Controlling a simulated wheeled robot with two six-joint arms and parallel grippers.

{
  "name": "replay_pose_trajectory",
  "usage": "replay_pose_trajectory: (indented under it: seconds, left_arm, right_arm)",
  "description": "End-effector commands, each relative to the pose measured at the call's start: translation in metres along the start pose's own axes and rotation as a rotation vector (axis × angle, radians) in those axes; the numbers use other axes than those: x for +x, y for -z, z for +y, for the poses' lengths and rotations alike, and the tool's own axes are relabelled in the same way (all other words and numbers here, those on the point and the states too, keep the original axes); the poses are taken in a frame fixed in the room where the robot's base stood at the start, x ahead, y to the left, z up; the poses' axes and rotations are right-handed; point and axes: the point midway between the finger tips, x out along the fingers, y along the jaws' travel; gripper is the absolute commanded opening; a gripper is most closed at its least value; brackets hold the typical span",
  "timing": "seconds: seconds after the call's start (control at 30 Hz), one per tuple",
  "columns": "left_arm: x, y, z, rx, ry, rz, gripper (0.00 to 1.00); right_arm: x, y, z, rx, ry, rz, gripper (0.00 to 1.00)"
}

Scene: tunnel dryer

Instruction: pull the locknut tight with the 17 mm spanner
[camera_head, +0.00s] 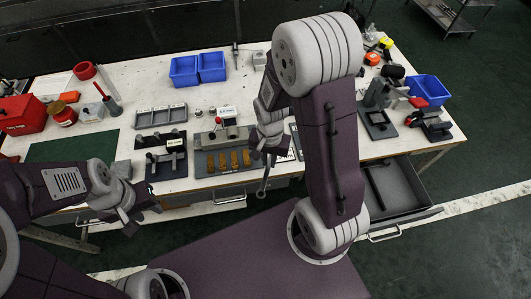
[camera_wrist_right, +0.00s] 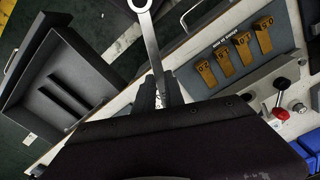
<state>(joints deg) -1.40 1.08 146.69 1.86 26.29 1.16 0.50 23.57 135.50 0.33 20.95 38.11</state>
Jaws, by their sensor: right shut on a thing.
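My right gripper (camera_head: 268,152) is shut on a metal spanner (camera_head: 263,184) at the front edge of the bench. The spanner hangs down past the edge. In the right wrist view the fingers (camera_wrist_right: 161,92) grip the shank of the spanner (camera_wrist_right: 153,45), and its ring-shaped end points away at the top. No size mark on it can be read. My left gripper (camera_head: 132,218) is empty, low at the left, in front of the bench; its finger gap is unclear. I cannot make out the locknut in either view.
A board (camera_head: 202,169) with several brown labelled pieces lies near the front edge, beside a fixture with a red-knobbed lever (camera_wrist_right: 281,85). An open drawer (camera_head: 398,187) juts out at the right. Blue bins (camera_head: 184,71) stand at the back. The green mat (camera_head: 72,147) is mostly clear.

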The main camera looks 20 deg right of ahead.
Motion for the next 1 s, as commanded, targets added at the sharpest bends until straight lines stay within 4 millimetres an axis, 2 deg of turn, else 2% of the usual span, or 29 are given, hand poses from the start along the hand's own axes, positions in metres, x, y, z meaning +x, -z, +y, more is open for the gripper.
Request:
replay_pose_trajectory:
  seconds: [0.8, 0.87, 1.0]
  left_arm:
    - [0.052, -0.005, -0.001, 0.000, 0.000, 0.000, 0.36]
    - [0.044, -0.005, -0.001, 0.000, 0.000, 0.000, 0.36]
    - [0.040, -0.004, -0.001, 0.000, 0.000, 0.000, 0.36]
  right_arm:
    - [0.054, 0.015, -0.004, -0.002, 0.000, 0.000, 0.00]
    - [0.047, 0.020, -0.005, -0.001, 0.000, 0.001, 0.00]
    - [0.047, 0.030, -0.008, -0.002, 0.000, 0.000, 0.00]
